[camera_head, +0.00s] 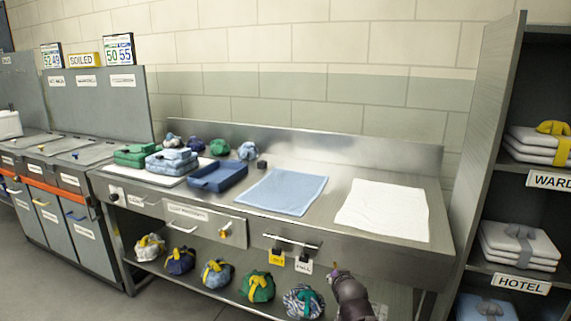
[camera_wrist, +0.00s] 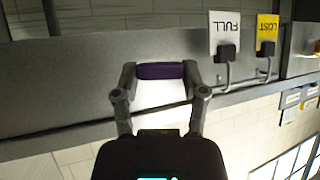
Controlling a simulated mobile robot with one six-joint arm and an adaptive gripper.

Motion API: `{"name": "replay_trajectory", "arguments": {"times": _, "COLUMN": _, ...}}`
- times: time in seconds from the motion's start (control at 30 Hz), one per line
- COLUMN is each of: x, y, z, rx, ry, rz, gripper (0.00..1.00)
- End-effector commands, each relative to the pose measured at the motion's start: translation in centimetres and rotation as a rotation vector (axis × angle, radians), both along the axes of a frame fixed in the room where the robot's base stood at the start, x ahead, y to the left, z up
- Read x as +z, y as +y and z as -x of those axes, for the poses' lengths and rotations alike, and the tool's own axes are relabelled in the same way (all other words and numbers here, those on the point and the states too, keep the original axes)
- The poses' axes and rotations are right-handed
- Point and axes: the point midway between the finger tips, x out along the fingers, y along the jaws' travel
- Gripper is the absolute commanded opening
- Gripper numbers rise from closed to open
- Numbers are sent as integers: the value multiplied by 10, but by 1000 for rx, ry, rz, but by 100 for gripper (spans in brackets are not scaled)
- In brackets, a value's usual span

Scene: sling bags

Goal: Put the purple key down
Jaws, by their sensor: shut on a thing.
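The purple key (camera_wrist: 160,71) shows in the wrist view as a short dark purple bar between my two fingertips. My gripper (camera_wrist: 160,75) is shut on it, one finger at each end. The rest of the key is hidden. In the head view my gripper (camera_head: 338,271) is low, in front of the steel bench's front face, to the right of the hook rail (camera_head: 290,241). In the wrist view, which is turned upside down, the tags marked FULL (camera_wrist: 225,30) and LOST (camera_wrist: 266,30) hang by hooks to the right of the key, apart from it.
The steel bench (camera_head: 335,180) holds a white cloth (camera_head: 382,209), a blue cloth (camera_head: 283,191), a blue tray (camera_head: 217,176) and folded bundles. Several tied bags, including a green one (camera_head: 257,287), sit on the lower shelf. A shelf unit (camera_head: 488,140) stands at the right.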

Motion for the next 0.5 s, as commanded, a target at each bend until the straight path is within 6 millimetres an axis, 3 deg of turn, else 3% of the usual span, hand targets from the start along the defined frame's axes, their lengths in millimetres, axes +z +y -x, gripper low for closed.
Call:
{"name": "replay_trajectory", "arguments": {"times": 0.13, "x": 0, "y": -16, "z": -2, "rx": 9, "ry": -1, "rz": 1, "gripper": 2}}
{"name": "replay_trajectory", "arguments": {"times": 0.5, "x": 42, "y": -13, "z": -1, "rx": 10, "ry": -1, "rz": 1, "gripper": 2}}
